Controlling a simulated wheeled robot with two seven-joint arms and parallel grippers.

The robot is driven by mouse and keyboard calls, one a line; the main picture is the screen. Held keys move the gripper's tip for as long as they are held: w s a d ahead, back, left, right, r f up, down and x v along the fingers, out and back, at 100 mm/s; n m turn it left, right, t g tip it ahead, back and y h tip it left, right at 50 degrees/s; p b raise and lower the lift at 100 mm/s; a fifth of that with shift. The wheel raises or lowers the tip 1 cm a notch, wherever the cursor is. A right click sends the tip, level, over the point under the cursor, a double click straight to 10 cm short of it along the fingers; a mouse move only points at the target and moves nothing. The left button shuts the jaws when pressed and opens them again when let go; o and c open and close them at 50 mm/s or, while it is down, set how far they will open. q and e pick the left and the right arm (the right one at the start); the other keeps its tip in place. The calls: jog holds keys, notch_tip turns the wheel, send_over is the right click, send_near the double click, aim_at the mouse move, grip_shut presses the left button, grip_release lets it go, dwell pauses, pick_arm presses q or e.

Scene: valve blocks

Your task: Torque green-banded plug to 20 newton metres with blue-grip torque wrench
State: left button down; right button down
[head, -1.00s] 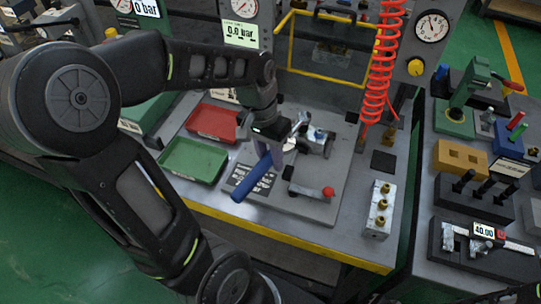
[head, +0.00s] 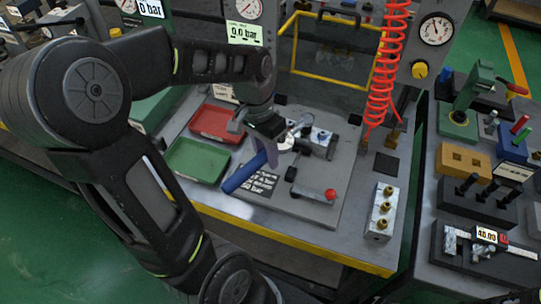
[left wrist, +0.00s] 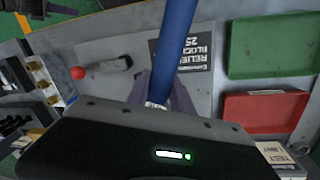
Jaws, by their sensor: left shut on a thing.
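The blue-grip torque wrench (head: 240,176) is held by my left gripper (head: 263,160), its handle end pointing to the lower left in the head view. In the left wrist view the blue grip (left wrist: 177,45) runs up from between the fingers of the gripper (left wrist: 165,98), which is shut on it. The wrench's far end lies by a metal valve block (head: 320,140) on the grey plate, partly behind my gripper. I cannot tell whether it sits on a plug. No green band can be made out. My right gripper is not in view.
A red-knobbed lever clamp (head: 330,194) stands on the plate. Green (head: 197,160) and red (head: 215,123) trays lie to the left. A block with brass fittings (head: 381,210) stands right. A red coiled hose (head: 384,80) hangs behind. The bench's front is clear.

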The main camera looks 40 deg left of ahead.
pick_arm(q)
jog(key=shift+a+m, duration=0.3)
jog(key=shift+w+a+m, duration=0.2)
jog(key=shift+a+m, duration=0.5)
jog(key=shift+a, duration=0.3)
jog(key=shift+s+d+n, duration=0.15)
jog(key=shift+d+n, duration=0.75)
jog(key=shift+d, duration=0.35)
jog(key=shift+r+p, duration=0.15)
jog(key=shift+p, duration=0.15)
jog(key=shift+r+p, duration=0.4)
jog(key=shift+r, duration=0.1)
